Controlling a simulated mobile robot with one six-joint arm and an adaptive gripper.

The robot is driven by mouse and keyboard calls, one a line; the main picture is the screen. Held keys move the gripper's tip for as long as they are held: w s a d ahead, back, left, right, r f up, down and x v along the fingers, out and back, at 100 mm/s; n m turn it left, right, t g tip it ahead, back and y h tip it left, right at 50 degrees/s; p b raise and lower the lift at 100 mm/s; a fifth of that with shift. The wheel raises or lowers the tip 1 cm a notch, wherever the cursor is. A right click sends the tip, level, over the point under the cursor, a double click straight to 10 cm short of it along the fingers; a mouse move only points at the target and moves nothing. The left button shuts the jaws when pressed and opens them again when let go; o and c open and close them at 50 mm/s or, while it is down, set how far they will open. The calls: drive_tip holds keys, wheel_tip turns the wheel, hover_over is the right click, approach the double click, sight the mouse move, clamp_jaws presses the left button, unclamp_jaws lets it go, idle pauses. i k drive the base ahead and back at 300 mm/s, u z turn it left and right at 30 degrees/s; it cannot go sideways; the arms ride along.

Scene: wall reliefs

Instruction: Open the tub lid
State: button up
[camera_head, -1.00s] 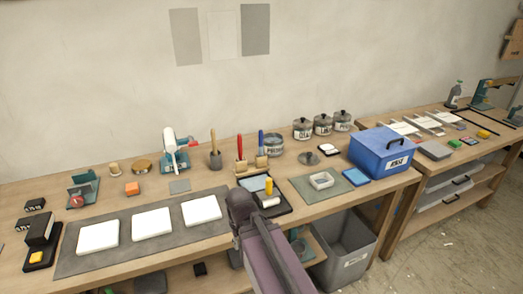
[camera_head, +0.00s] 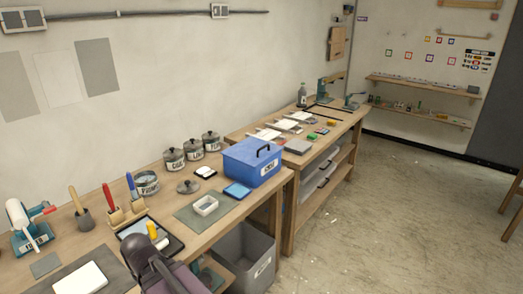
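The blue tub (camera_head: 245,174) stands at the right end of the near bench, close to its front edge. Its blue lid (camera_head: 252,150) appears to lie shut on top, with a dark arched handle (camera_head: 264,150). A white label is on its front. My arm rises at the bottom of the picture, left of the tub and well short of it. My gripper's fingers do not show, so whether they are open cannot be seen.
A light tray (camera_head: 204,206) on a grey-green mat and a blue pad (camera_head: 237,190) lie beside the tub. Lidded pots (camera_head: 174,159) stand behind. A grey bin (camera_head: 246,253) is below. The floor (camera_head: 390,210) at right is clear.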

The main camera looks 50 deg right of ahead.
sight(253, 151)
drive_tip(key=z, duration=1.3)
drive_tip(key=k, duration=0.95)
drive_tip(key=i, duration=0.95)
drive_tip(key=z, duration=0.05)
